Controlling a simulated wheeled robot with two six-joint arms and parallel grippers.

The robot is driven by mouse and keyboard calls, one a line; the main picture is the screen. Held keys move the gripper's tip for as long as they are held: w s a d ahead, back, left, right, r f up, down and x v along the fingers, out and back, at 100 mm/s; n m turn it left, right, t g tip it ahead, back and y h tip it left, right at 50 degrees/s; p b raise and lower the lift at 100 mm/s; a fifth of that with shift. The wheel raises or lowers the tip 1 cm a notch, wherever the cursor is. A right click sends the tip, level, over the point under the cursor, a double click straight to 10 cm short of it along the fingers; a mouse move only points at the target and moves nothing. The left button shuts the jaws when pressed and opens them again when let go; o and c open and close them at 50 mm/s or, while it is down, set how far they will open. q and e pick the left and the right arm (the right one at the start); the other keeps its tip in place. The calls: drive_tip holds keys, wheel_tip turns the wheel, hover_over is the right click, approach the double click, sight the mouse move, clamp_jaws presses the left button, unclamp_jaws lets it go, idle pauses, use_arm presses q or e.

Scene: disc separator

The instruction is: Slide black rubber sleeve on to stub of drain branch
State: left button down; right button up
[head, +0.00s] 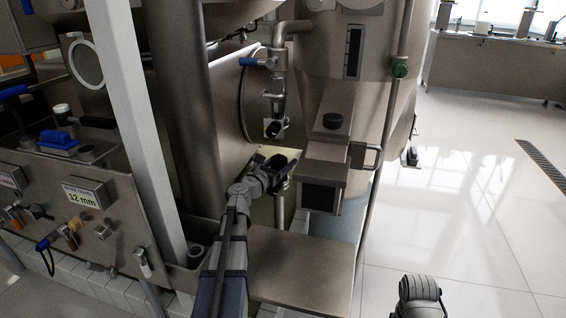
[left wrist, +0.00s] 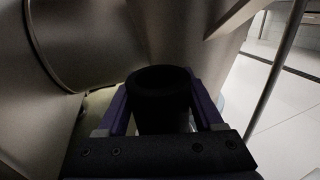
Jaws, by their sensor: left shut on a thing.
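My left gripper (head: 276,167) is shut on the black rubber sleeve (left wrist: 160,88). In the left wrist view the sleeve stands between the two purple fingers with its round rim towards the top of the picture. In the head view the sleeve is hard to tell from the dark fingers. The drain branch (head: 279,88) is a metal pipe with a blue-handled valve that comes down from the vessel. Its lower end (head: 273,127) shows above my left gripper, with a visible gap between them. The stub is not clearly seen in the left wrist view.
A metal box (head: 327,160) with a black knob and side handle stands just right of my left gripper. A flat metal plate (head: 300,268) lies below it. A pale post (head: 133,120) and control panel (head: 80,205) are at left. Open floor (head: 460,190) lies to the right.

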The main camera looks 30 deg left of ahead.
use_arm(q)
unclamp_jaws()
idle(0.3)
drive_tip(key=s, duration=0.8)
drive_tip(key=shift+a, duration=0.25)
drive_tip(key=shift+s, duration=0.1)
drive_tip(key=s, duration=0.4)
drive_tip(key=shift+s+a, duration=0.15)
drive_tip(key=shift+s, duration=0.15)
drive_tip(key=shift+s, duration=0.1)
